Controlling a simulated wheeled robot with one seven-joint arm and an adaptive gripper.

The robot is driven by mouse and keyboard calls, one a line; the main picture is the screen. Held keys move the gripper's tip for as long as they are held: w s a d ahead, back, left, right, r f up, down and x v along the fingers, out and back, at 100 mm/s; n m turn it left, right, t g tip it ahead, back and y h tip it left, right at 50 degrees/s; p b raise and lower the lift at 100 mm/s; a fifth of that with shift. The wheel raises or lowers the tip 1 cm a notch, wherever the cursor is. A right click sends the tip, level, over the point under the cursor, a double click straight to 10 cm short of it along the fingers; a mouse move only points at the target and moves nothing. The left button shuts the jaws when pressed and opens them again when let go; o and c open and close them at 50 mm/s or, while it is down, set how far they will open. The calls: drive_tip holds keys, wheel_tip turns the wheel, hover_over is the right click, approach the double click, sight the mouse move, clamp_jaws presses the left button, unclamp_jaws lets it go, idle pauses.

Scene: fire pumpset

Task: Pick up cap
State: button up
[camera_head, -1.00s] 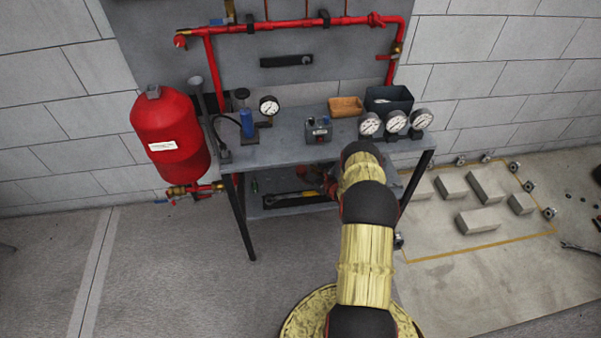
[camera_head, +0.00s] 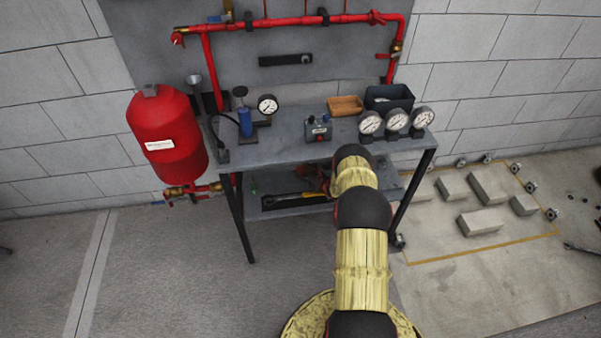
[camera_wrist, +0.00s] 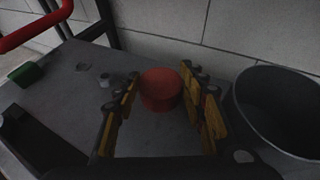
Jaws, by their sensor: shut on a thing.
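The cap looks like a short red cylinder (camera_wrist: 160,90) in the wrist view. It sits upright between the yellow-padded fingers of my gripper (camera_wrist: 163,108), which is shut on it. A grey surface shows below and around the cap; I cannot tell whether the cap still touches it. In the head view my arm reaches toward the lower shelf of the grey table (camera_head: 290,150), and its links hide the gripper and the cap.
In the wrist view a dark round container (camera_wrist: 285,105) stands close on the right. A green block (camera_wrist: 27,74) and small grey pieces lie on the left, under a red pipe (camera_wrist: 35,30). In the head view, gauges (camera_head: 397,120) stand on the tabletop and a red tank (camera_head: 165,140) is at left.

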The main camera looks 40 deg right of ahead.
drive_tip(key=c, duration=0.4)
drive_tip(key=shift+r, duration=0.15)
